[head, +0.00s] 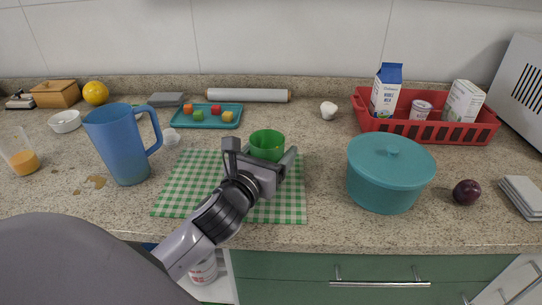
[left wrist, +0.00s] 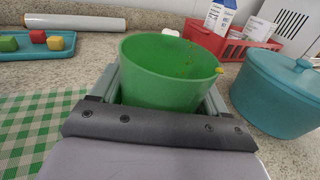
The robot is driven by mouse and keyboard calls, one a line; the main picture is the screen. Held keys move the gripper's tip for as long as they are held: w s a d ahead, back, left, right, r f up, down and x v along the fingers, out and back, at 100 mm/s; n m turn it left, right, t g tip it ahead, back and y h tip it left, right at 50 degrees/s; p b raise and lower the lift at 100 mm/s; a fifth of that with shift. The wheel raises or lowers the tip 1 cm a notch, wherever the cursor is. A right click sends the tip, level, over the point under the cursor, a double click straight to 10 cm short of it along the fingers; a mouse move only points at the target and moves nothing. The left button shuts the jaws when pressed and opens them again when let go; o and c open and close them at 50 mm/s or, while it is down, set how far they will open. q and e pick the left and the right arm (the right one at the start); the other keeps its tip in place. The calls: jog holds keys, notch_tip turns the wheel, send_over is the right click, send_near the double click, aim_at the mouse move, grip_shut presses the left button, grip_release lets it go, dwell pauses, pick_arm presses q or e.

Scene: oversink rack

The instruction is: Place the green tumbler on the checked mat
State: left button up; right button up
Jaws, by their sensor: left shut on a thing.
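The green tumbler (head: 267,144) is upright between the fingers of my left gripper (head: 264,160), which is shut on it. In the left wrist view the tumbler (left wrist: 168,72) fills the space between the fingers, its open rim facing up. The green-and-white checked mat (head: 185,190) lies flat on the counter. The tumbler shows at the mat's back right part; I cannot tell whether its base touches the mat, since the gripper hides it. The mat also shows at the left in the left wrist view (left wrist: 30,130). My right gripper is not in view.
A blue pitcher (head: 118,145) stands left of the mat. A teal pot (head: 388,185) stands to its right. A teal tray (head: 183,120) with several small cubes lies behind the mat, with a roll (head: 248,95) beyond. A red basket (head: 465,131) with cartons is at back right.

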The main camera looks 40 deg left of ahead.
pick_arm(q)
jog(key=shift+f, duration=0.25)
jog(key=o, duration=1.1)
